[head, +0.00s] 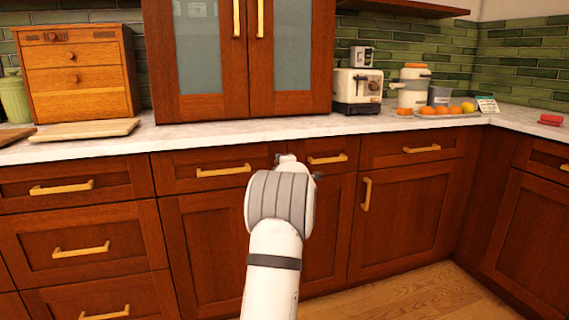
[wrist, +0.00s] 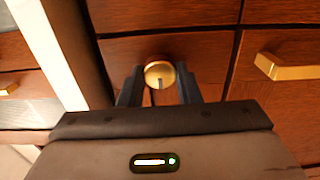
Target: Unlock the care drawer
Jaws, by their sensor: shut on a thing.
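My gripper (wrist: 160,85) is shut on a round brass lock knob (wrist: 158,72) in the wrist view, one dark finger on each side. The knob has a thin dark mark on its face, pointing to the bottom of the picture. It sits on a wooden drawer front (wrist: 205,50), which looks closed. In the head view my gripper (head: 286,158) reaches the drawer row just under the worktop, and my arm hides the knob. A drawer front with a brass bar handle (head: 327,159) shows just right of my gripper. I cannot read any label.
The pale worktop (head: 220,132) runs above the drawers. Other brass handles stick out nearby, on the left drawer (head: 222,171) and right door (head: 366,193). A toaster (head: 357,88), a plate of fruit and a wooden drawer box (head: 78,75) stand on the worktop. The floor at right is clear.

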